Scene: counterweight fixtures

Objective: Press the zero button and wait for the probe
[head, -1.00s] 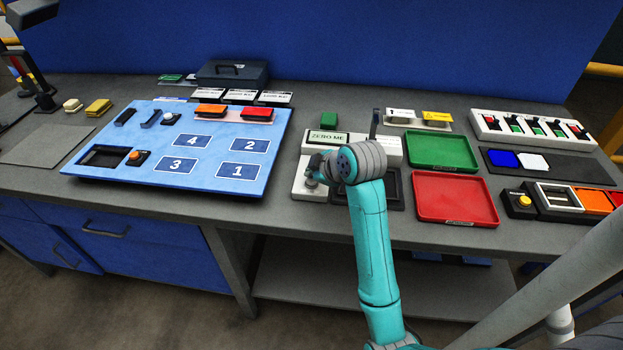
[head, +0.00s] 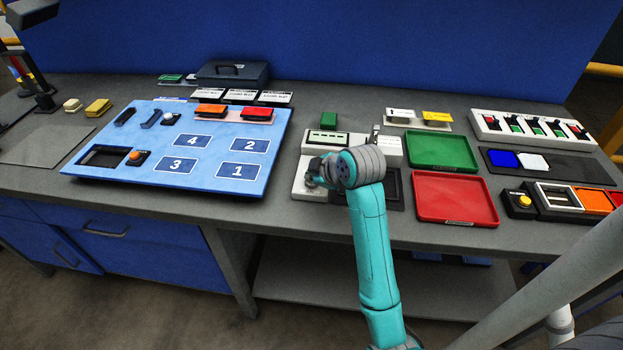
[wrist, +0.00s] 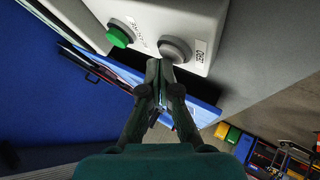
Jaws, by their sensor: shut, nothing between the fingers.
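The fixture (head: 305,160) is a pale box with a lit display (head: 327,138) on its top; the display shows a row of marks too small to read. In the wrist view, a grey round button (wrist: 174,49) with a ZERO label sits on the box, beside a green button (wrist: 120,37). My gripper (head: 313,180) is shut and empty over the box's front left corner. Its fingertips (wrist: 159,66) are at the grey button's edge; I cannot tell whether they press it. The probe (head: 376,132) appears as a short upright piece behind my wrist. My arm hides part of the fixture.
A green tray (head: 441,151) and a red tray (head: 455,199) lie right of the fixture. A blue numbered board (head: 215,181) lies to the left. Bare bench shows between board and fixture.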

